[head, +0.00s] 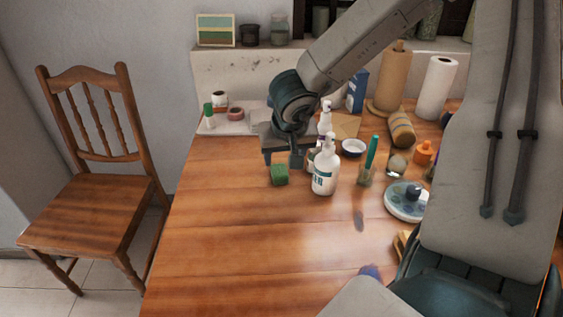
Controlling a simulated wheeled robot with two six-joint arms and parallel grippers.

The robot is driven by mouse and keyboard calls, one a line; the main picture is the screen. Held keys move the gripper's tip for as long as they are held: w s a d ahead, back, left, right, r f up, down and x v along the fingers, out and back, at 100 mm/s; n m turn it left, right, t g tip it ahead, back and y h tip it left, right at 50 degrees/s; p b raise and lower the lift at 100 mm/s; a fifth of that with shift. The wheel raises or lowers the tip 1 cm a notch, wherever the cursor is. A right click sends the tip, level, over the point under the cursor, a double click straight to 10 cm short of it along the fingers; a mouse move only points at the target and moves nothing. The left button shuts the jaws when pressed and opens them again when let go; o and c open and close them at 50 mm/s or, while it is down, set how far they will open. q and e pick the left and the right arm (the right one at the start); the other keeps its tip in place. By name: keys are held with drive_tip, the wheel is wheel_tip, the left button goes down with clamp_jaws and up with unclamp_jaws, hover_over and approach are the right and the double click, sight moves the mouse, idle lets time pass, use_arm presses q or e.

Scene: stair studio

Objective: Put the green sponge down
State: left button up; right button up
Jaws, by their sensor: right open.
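The green sponge (279,175) rests on the wooden table (215,230), left of a white spray bottle (325,172). My right gripper (282,161) is open, its fingers apart at the far side of the sponge and close to it. I cannot tell whether a finger touches the sponge. My left gripper is not in view.
A second spray bottle (325,120) stands close to the gripper's right. A white bowl (353,147), a glass with a green item (366,172) and a round palette (407,201) are further right. The table's left and front part is clear. A wooden chair (95,180) stands left.

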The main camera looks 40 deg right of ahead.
drive_tip(key=v, duration=0.4)
drive_tip(key=shift+r+p, duration=0.1)
drive_tip(key=shift+p, duration=0.2)
idle(0.3)
